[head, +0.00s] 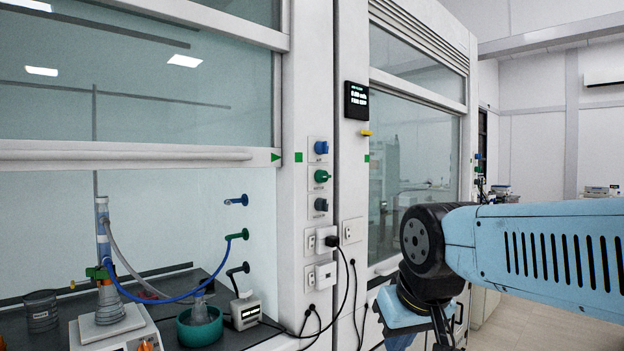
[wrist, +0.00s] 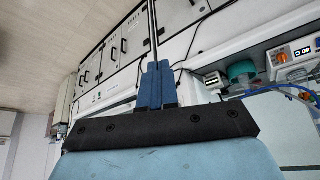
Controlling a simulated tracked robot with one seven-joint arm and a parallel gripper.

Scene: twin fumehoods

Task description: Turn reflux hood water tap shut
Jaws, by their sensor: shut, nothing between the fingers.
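Three tap knobs sit in a column on the post right of the left hood: blue (head: 321,147) on top, green (head: 321,176) in the middle, dark grey (head: 321,204) below. Their labels are too small to read surely. A green nozzle (head: 240,235) inside the left hood feeds a blue hose (head: 165,299) to the glass condenser (head: 103,228), so the green knob looks like the water tap. My gripper (wrist: 155,84) is shut and empty in the wrist view. In the head view it is low, right of and below the knobs, touching none, its tips cut off or hidden.
The left hood's sash (head: 130,154) is raised partway. Sockets (head: 322,240) with a black plug and hanging cables (head: 352,290) lie below the knobs. A yellow handle (head: 365,133) juts out under the small display (head: 356,100). The space before the knobs looks clear.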

